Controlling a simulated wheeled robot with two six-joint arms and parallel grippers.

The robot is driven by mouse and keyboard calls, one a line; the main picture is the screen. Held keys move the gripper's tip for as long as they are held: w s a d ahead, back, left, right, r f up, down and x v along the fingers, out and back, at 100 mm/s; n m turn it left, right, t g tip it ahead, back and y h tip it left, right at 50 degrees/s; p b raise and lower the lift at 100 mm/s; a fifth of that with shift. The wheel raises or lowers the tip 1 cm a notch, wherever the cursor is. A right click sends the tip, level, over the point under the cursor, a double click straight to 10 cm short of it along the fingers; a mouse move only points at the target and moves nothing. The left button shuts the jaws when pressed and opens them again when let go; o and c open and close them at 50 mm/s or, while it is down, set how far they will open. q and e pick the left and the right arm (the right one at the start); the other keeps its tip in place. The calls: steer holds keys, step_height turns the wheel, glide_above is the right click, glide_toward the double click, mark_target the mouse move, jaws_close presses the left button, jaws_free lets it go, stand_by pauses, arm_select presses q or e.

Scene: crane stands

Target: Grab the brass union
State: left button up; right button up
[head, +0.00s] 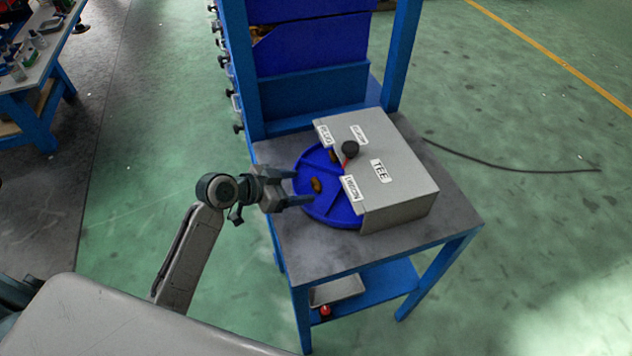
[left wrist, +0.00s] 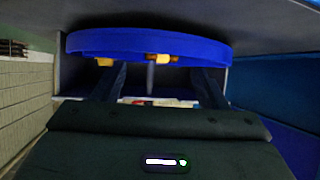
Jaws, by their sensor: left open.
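My right gripper is not in view.
A grey box (head: 400,190) with a TEE label covers the turntable's right part. Blue uprights (head: 403,55) and bins (head: 315,45) stand behind. The table's front (head: 345,255) is bare.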

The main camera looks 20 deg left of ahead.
mark_target(313, 185)
arm_select(q)
steer(key=p+x, duration=0.1)
steer(key=x, duration=0.2)
steer(key=shift+w+d, duration=0.15)
steer(key=shift+w, duration=0.1)
steer(key=shift+w+d+f+p, duration=0.15)
steer(key=shift+p, duration=0.15)
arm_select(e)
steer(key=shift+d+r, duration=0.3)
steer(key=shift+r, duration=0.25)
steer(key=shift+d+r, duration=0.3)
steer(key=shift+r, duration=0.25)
arm_select(q)
steer(key=shift+c, duration=0.5)
